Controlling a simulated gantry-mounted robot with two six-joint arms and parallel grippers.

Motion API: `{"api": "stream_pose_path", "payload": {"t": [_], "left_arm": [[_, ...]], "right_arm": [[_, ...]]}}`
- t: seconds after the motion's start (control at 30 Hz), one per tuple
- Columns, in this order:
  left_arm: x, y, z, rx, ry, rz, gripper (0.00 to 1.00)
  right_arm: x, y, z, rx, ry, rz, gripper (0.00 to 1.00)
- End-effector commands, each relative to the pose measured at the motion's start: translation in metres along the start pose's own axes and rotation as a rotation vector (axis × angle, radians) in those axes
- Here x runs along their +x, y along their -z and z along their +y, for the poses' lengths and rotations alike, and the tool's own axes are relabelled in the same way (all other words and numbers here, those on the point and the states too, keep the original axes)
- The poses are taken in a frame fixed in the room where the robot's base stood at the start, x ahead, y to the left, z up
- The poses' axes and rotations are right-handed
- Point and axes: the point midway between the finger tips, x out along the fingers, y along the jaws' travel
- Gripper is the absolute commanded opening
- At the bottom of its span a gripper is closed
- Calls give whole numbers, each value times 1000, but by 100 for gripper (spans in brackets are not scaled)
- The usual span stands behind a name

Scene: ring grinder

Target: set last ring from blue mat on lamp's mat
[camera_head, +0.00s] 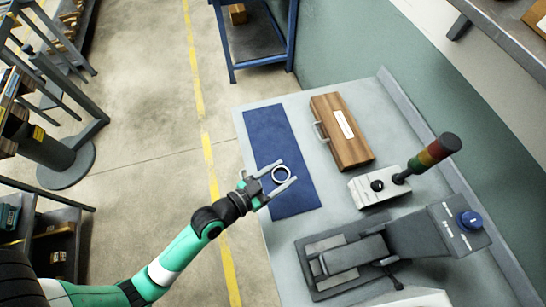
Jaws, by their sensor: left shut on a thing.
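A pale metal ring (273,173) sits between the fingers of my left gripper (286,171), which is shut on it. The gripper and ring are over the lower part of the blue mat (272,140); the height above it is hard to tell. No other ring shows on the blue mat. The lamp, a red, amber and green signal light (435,152), leans out from a pale box (365,191) with a black button at the right. I cannot make out a separate mat for the lamp. My right gripper is not in view.
A wooden case (343,131) with a metal handle lies right of the blue mat. A dark grey machine with a blue knob (470,219) stands at the lower right. The grey table (288,95) is bare around the mat's edges. A blue-framed shelf (254,41) stands beyond.

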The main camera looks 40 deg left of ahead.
Motion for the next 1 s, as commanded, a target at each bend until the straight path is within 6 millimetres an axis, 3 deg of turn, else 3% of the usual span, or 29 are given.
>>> {"api": "stream_pose_path", "payload": {"t": [0.27, 0.63, 0.8, 1.0], "left_arm": [[3, -2, -5, -4, 4, 1, 2], [58, -41, -87, -4, 6, 2, 2], [76, -68, -107, -3, 3, 1, 2], [80, -72, -113, -1, 1, 0, 2]], "right_arm": [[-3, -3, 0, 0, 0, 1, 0], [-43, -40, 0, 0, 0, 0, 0], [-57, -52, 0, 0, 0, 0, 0], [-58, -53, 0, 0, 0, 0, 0]]}}
